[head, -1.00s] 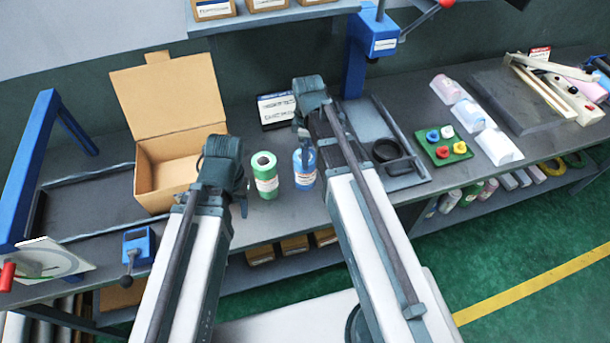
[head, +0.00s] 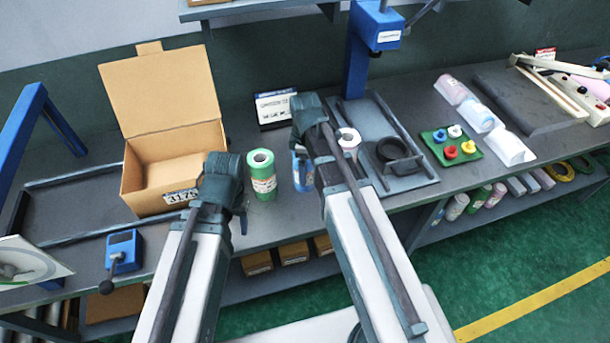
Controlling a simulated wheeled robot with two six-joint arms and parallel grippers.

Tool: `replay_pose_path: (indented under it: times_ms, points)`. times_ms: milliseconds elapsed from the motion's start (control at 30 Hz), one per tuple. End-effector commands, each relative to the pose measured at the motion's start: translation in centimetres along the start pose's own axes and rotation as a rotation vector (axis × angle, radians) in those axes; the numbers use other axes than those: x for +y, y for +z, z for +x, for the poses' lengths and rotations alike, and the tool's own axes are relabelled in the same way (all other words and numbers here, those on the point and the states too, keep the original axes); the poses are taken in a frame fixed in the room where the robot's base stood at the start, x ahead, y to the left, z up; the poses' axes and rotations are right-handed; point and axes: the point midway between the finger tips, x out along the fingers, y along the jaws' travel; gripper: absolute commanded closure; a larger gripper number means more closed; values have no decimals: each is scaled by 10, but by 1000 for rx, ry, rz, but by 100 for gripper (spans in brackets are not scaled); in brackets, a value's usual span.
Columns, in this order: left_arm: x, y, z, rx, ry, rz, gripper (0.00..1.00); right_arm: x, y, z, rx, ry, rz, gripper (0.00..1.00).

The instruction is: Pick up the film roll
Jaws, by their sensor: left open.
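A green film roll (head: 262,176) stands upright on the grey workbench (head: 275,225). A blue roll (head: 302,170) stands to its right, partly hidden by my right arm. A white and pink roll (head: 349,141) stands behind that arm, its lower part hidden. My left gripper (head: 232,195) is open, just left of the green roll in the picture, and no object shows in it. Its fingers are mostly hidden by its own wrist. My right gripper (head: 304,128) is above the blue roll in the picture; its jaws are too hidden to tell.
An open cardboard box (head: 160,175) stands behind the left gripper. A blue press (head: 375,35) rises at the back. A black ring (head: 392,150) and a green tray (head: 450,146) with coloured pieces lie to the right. A blue clamp-like device (head: 123,250) is at the front left.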

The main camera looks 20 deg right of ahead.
Motion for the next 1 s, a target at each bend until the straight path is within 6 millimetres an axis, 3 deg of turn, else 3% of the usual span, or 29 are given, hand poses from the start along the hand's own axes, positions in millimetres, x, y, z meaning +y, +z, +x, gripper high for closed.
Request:
replay_pose_path:
  times_ms: [67, 333, 867, 1000]
  points:
    - [1, -1, 10, 0, 0, 0, 50, 0, 0, 10, 0, 0, 0, 0]
    - [1, 0, 9, 0, 0, 0, 50, 0, 0, 9, 0, 0, 1, 2]
    - [1, 0, 9, 0, 0, 0, 50, 0, 0, 9, 0, 0, 1, 97]
    - [1, 0, 9, 0, 0, 0, 50, 0, 0, 9, 0, 0, 1, 100]
